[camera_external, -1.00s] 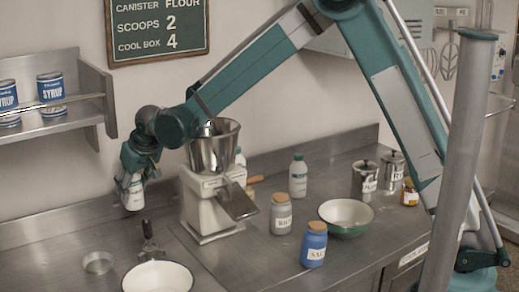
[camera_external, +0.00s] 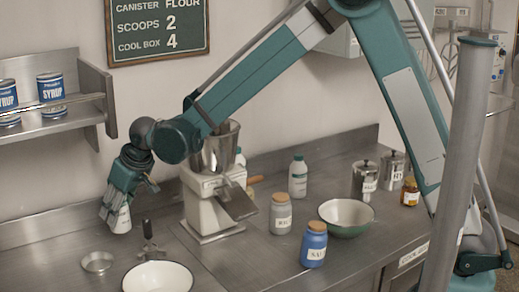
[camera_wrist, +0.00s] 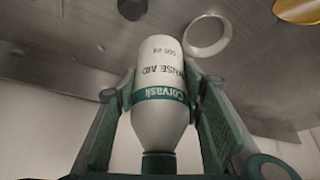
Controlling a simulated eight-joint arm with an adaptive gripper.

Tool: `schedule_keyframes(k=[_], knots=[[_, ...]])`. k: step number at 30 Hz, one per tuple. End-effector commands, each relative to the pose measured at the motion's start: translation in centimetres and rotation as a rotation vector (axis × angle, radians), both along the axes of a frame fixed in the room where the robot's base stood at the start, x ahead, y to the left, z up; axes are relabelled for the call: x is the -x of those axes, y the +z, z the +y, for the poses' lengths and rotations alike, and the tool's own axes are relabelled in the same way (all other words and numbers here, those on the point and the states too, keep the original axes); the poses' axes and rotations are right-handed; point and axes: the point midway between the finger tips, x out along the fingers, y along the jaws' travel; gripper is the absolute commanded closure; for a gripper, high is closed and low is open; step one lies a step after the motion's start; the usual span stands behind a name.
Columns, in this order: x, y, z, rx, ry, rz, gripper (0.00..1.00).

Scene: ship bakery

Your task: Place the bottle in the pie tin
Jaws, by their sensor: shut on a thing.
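My gripper (camera_external: 116,208) is shut on a white bottle (camera_external: 120,222) with a green label band, which also shows between the fingers in the wrist view (camera_wrist: 160,60). In the external view the bottle hangs slightly tilted above the left part of the counter, cap end up in the gripper. The pie tin (camera_external: 97,270), a small shallow round metal dish, sits on the counter in front of and below the bottle, apart from it. A pale round rim (camera_wrist: 222,42), apparently the tin, shows beyond the bottle in the wrist view.
A grinder-like machine (camera_external: 208,205) stands further right. Another white bottle (camera_external: 298,178), jars and a green bowl (camera_external: 346,230) are farther right. A shelf (camera_external: 60,125) juts out above left.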

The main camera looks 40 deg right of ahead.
Motion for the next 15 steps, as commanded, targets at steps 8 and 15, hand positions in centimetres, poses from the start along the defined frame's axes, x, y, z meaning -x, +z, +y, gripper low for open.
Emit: schedule_keyframes(k=[8, 15], knots=[[8.5, -0.4, 5.6, -0.004, 0.233, -0.001, 0.85], [14.0, -0.6, 8.5, -0.010, 0.382, -0.007, 0.85]])
